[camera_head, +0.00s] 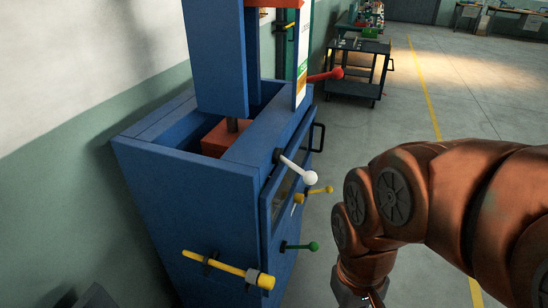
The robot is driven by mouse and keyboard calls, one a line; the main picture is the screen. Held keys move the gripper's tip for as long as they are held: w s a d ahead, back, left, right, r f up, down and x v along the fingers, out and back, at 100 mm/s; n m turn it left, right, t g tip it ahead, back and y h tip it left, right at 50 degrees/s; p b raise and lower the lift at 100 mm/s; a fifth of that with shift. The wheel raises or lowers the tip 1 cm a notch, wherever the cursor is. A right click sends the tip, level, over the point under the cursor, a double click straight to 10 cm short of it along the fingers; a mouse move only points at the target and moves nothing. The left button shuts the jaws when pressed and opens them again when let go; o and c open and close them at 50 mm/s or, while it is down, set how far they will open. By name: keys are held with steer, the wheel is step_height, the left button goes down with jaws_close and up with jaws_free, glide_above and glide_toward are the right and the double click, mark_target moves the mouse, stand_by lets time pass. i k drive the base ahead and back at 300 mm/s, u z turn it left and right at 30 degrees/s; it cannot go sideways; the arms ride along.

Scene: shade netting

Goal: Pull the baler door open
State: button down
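The blue baler (180,190) stands at the left against the wall. Its door (285,195) is on the right-hand face, seen at a steep angle, and looks closed. A dark bar handle (319,137) sticks out at the far edge of that face. Levers with a white knob (310,177), a yellow knob (328,189) and a green knob (313,246) stick out from the same face. My gripper (372,301) is at the bottom edge, right of the baler and apart from it. It is mostly cut off, so its fingers cannot be made out.
A yellow bar (225,269) juts from the baler's near face. A dark cart (357,70) stands beyond on the floor. The grey floor (360,125) right of the baler is clear.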

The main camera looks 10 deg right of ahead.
mark_target(275, 239)
steer(key=u, duration=0.85)
steer(key=k, duration=0.55)
steer(key=z, duration=0.55)
